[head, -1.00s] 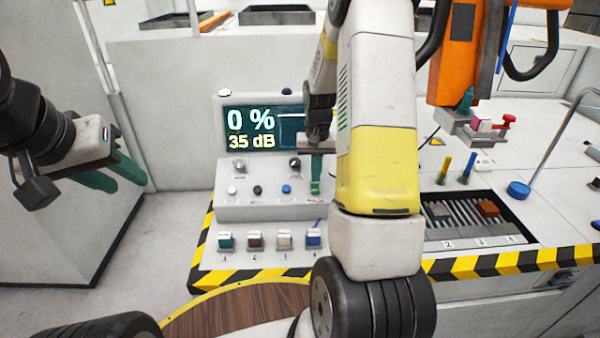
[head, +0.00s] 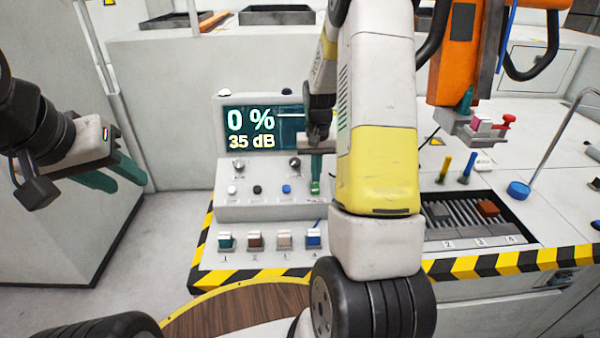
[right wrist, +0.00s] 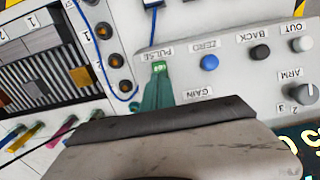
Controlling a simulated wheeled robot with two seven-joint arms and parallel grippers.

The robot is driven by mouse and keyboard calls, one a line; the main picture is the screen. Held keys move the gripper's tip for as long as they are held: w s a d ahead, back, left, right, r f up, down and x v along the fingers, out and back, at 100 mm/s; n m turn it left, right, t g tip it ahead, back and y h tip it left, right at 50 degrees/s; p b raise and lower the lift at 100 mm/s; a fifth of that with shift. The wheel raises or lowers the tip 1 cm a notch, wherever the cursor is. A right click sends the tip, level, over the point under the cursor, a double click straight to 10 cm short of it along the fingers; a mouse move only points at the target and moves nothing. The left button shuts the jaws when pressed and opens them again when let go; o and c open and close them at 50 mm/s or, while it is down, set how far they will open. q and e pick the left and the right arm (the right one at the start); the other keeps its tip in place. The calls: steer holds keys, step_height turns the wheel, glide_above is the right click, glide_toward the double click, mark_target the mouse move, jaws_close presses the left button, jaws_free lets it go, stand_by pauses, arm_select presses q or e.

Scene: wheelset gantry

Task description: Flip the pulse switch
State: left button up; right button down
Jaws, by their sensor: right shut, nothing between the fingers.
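The grey control panel (head: 265,205) stands at the centre of the head view, with a screen reading 0 % and 35 dB. In the right wrist view its PULSE label (right wrist: 153,52) shows just beyond my green fingertips. My right gripper (head: 316,186) is shut and empty, its tips at the right part of the panel; they also show in the right wrist view (right wrist: 159,68). My left gripper (head: 118,177) is open and empty, away from the panel at left.
A blue button (right wrist: 209,62) labelled ZERO and a black BACK knob (right wrist: 260,52) sit beside the PULSE label. Several coloured blocks stand in front on the panel base. A slotted tray (head: 470,228) lies to the right. An orange tool (head: 452,60) hangs at upper right.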

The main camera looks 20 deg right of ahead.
steer(key=shift+f, duration=1.45)
stand_by(1.0)
step_height(320, 180, up, 7)
stand_by(0.8)
steer(key=shift+r, duration=0.1)
step_height(320, 180, up, 8)
steer(key=r+t, duration=0.1)
steer(key=t, duration=0.1)
glide_above(315, 188)
steer(key=s+a, duration=0.4)
steer(key=s+a+r+n+t+y, duration=0.1)
steer(key=s+a+r, duration=0.3)
steer(key=s, duration=0.5)
steer(key=s+a+r+n+t+y, duration=0.1)
steer(key=s+a+r+n+t, duration=0.1)
steer(key=s+r, duration=0.5)
steer(key=s+a+t, duration=0.1)
steer(key=s+a, duration=0.1)
steer(key=s, duration=0.1)
steer(key=shift+a, duration=0.35)
